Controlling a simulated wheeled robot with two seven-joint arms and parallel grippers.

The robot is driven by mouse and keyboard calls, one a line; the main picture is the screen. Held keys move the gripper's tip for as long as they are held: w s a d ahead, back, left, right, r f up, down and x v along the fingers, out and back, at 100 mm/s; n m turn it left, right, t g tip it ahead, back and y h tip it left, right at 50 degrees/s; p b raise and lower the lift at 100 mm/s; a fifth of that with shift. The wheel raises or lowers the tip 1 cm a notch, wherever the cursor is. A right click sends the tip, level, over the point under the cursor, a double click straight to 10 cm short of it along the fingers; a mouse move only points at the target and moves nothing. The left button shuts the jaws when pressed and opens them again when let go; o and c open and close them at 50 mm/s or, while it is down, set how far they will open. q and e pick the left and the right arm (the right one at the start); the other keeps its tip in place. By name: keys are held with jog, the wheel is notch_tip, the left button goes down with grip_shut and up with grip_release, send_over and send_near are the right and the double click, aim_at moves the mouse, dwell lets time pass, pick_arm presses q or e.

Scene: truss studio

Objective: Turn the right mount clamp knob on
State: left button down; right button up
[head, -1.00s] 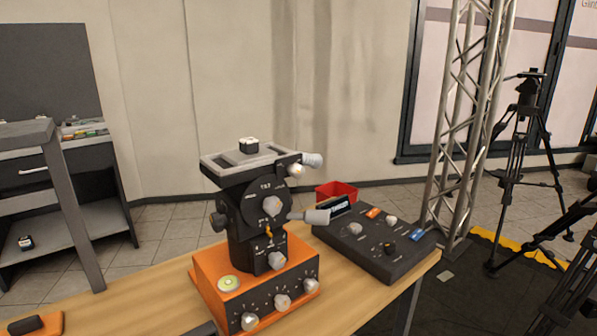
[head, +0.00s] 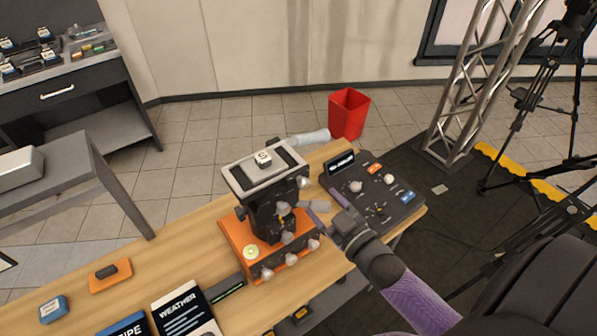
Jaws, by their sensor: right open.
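The black camera mount (head: 268,215) stands upright on an orange base (head: 237,236) on the wooden table. The base has a row of pale knobs, the rightmost (head: 313,244) near my gripper. I cannot tell which is the right mount clamp knob. My right gripper (head: 327,209) is open and empty, just right of the mount; contact is unclear. My left gripper is out of view.
A black control panel (head: 350,205) with knobs is right of the mount, close to my right gripper. A red bin (head: 349,114) stands on the floor behind. Books (head: 183,306) and an orange block (head: 110,276) lie at the left. A truss (head: 470,95) and tripod stand right.

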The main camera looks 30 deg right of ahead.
aim_at(307, 186)
jog(key=w, duration=0.6)
jog(key=shift+w+a+f, duration=0.1)
jog(key=shift+w+a, duration=0.1)
jog(key=shift+a, duration=0.05)
grip_shut()
